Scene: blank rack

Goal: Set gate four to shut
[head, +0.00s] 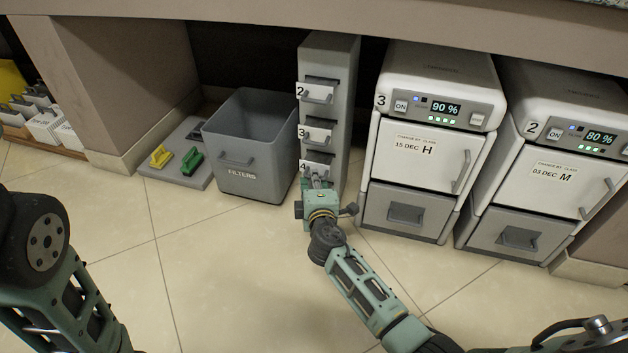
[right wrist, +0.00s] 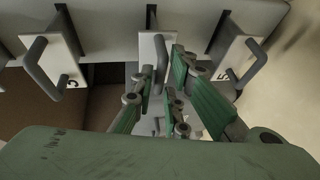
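Gate four (head: 317,170) is a small white plate with a handle, marked 4, low on the grey column (head: 341,110). Gates two (head: 318,92) and three (head: 316,134) are above it. My right gripper (head: 318,183) is at gate four and hides part of it. In the right wrist view, the middle plate (right wrist: 151,47) and its grey handle (right wrist: 159,65) lie between the green fingers of my right gripper (right wrist: 163,62), which look apart. Firm contact cannot be told. Plates marked 3 (right wrist: 66,65) and 5 (right wrist: 232,60) flank it. My left gripper is out of the head view.
A grey FILTERS bin (head: 250,150) stands left of the column. A grey mat (head: 185,172) with a yellow and a green handle lies further left. Two white units (head: 430,140) (head: 560,165) stand to the right. The tiled floor in front is clear.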

